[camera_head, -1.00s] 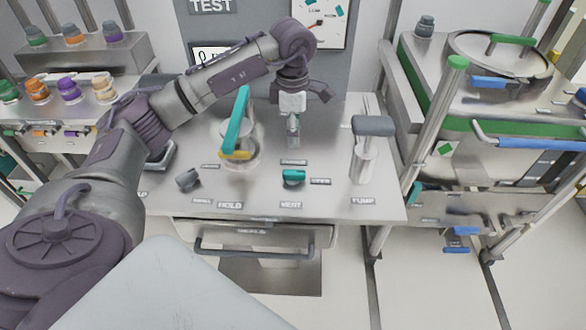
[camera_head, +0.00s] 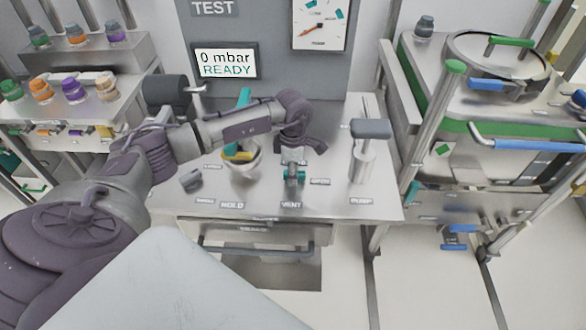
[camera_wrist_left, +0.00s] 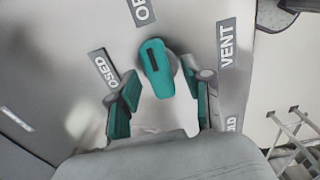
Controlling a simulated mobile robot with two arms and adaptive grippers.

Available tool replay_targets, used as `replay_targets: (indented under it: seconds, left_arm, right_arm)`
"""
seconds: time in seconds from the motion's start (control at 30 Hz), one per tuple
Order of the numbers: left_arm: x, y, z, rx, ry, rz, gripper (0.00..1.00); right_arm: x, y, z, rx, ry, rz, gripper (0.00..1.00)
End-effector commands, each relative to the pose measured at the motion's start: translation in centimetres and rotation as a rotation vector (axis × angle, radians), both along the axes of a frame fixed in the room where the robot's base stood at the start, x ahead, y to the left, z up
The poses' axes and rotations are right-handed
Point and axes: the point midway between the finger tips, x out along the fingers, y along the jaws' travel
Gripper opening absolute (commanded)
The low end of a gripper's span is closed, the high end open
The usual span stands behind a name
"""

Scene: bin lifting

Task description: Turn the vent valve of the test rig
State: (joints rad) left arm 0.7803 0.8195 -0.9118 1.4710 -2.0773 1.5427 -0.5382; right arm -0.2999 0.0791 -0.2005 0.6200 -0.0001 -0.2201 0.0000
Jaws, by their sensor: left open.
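The vent valve is a small teal knob with a dark line on its top. In the left wrist view the vent valve (camera_wrist_left: 156,68) sits just ahead of and between the two teal-padded fingers of my left gripper (camera_wrist_left: 160,108). The fingers are apart, with a gap on each side of the knob. The VENT label (camera_wrist_left: 227,55) is to the right of the knob. In the head view my left gripper (camera_head: 293,177) is pointing down at the vent valve and mostly hides it. The VENT label (camera_head: 291,205) shows just in front. My right gripper does not show.
The test rig's screen (camera_head: 226,62) reads 0 mbar READY. The pump handle (camera_head: 371,128) stands right of my gripper. A trolley (camera_head: 480,130) stands at the right.

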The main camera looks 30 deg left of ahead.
Motion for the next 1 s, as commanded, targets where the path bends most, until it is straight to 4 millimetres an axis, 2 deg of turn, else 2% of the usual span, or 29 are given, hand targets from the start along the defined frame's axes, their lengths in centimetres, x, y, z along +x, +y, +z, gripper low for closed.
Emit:
replay_targets:
  seconds: [0.23,0.5,0.53,0.77,1.0]
  left_arm:
    - [0.00,-0.02,-0.07,0.000,0.000,0.000,0.48]
    - [0.01,-0.02,-0.04,0.000,0.000,0.000,0.03]
    - [0.01,-0.02,-0.04,0.000,0.000,0.000,0.00]
    - [0.02,-0.01,-0.04,0.000,0.000,0.009,0.00]
    - [0.05,0.01,-0.09,0.001,-0.001,0.089,0.00]
  right_arm:
    - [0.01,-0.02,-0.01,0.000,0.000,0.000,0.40]
    - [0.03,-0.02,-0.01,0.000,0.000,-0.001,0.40]
    - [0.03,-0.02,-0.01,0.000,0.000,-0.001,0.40]
    - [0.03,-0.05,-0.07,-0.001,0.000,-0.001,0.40]
    - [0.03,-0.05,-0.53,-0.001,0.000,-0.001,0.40]
